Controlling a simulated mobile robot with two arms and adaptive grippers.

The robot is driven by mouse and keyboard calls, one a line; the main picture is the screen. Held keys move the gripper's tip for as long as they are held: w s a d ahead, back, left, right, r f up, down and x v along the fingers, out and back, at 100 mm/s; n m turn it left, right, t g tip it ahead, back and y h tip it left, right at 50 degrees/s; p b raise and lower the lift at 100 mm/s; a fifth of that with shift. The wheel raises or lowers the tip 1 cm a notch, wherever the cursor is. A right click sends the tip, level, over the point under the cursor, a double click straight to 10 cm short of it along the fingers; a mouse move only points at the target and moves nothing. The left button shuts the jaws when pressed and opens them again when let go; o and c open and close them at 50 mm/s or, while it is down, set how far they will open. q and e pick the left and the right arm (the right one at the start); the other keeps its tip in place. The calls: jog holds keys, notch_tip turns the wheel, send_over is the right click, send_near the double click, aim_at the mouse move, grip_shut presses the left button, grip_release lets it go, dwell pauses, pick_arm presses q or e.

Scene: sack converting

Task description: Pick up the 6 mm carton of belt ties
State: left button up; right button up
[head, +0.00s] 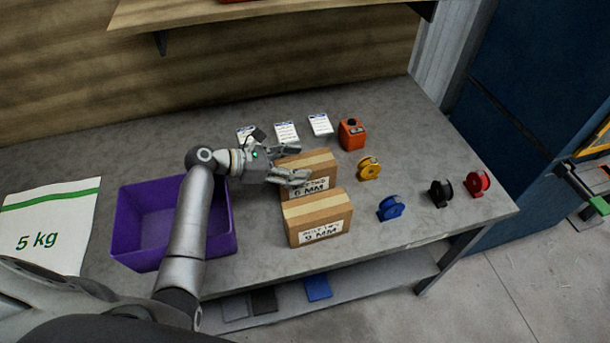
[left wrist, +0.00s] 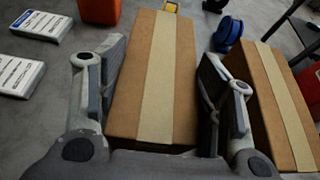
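Two brown cartons with pale tape stand on the grey table. The rear carton (head: 321,164) has a partly covered label that reads 6 MM. The front carton (head: 318,208) has a similar label whose digit I cannot read surely. My left gripper (head: 302,163) reaches in from the left at the rear carton, with one finger on its far side and one on its near side. In the left wrist view that carton (left wrist: 128,75) lies between the open fingers (left wrist: 162,58); I cannot tell whether they touch it. The front carton (left wrist: 262,90) is right of them. My right gripper is not in view.
A purple bin (head: 137,225) and a white 5 kg sack (head: 48,225) are on the left. White cards (head: 286,132) and an orange container (head: 352,135) stand behind. Yellow (head: 369,168), blue (head: 391,207), black (head: 441,192) and red (head: 477,184) reels stand to the right.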

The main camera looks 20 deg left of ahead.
pick_arm(q)
jog(key=shift+r, duration=0.1)
jog(key=c, duration=1)
